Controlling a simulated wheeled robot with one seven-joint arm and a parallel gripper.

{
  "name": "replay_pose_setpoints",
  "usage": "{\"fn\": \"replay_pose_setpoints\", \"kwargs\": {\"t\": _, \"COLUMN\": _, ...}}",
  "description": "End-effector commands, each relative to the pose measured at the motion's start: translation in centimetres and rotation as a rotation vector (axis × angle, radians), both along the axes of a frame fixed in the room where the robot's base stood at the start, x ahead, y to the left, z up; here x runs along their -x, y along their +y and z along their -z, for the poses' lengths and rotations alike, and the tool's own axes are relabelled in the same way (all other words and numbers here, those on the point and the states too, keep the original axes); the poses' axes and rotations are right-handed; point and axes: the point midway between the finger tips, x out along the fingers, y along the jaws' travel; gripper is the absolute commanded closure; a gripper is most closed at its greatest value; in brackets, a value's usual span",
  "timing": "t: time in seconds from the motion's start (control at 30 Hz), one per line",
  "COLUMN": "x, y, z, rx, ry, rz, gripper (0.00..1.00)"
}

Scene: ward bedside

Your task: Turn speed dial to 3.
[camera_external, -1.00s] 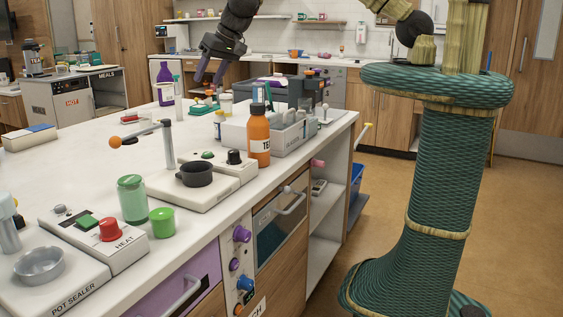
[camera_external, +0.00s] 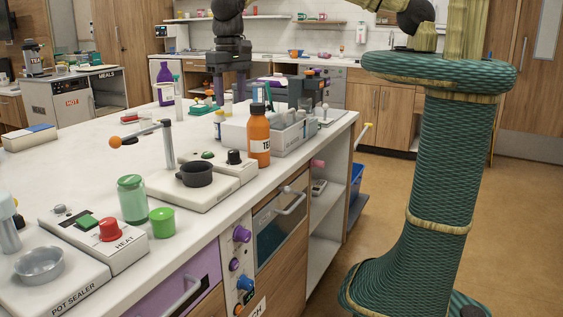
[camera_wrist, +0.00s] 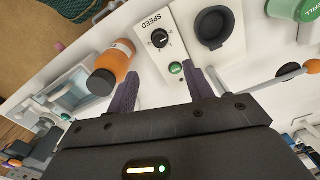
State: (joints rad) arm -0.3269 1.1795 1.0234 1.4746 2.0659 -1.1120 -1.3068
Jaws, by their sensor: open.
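The speed dial (camera_wrist: 160,38) is a black knob with a white mark, beside the word SPEED on a white panel. It is also the black knob (camera_external: 234,157) on the white device in the external view. A green button (camera_wrist: 176,68) sits on the same panel, nearer my gripper. My gripper (camera_wrist: 168,78) is open and empty, its two dark fingers apart. In the wrist view the dial lies beyond the fingertips, not touched. In the external view my gripper (camera_external: 228,92) points down above the far part of the counter, behind the device.
An orange bottle (camera_wrist: 115,60) stands close beside the panel; it also shows in the external view (camera_external: 259,138). A black pot (camera_wrist: 213,28) is on the device's other side. A grey post with an orange-tipped arm (camera_external: 167,145) rises near the device. The left counter has clear space.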

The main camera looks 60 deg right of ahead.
Motion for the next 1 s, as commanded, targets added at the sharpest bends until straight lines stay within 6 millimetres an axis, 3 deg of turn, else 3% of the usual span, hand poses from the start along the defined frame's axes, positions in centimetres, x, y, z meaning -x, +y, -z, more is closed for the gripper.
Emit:
{"fn": "replay_pose_setpoints", "kwargs": {"t": 0.7, "x": 0.1, "y": -0.1, "z": 12.4, "rx": 0.004, "ry": 0.002, "rz": 0.0, "gripper": 0.48}}
{"fn": "replay_pose_setpoints", "kwargs": {"t": 1.0, "x": 0.0, "y": 0.0, "z": 14.9, "rx": 0.001, "ry": -0.001, "rz": 0.0, "gripper": 0.48}}
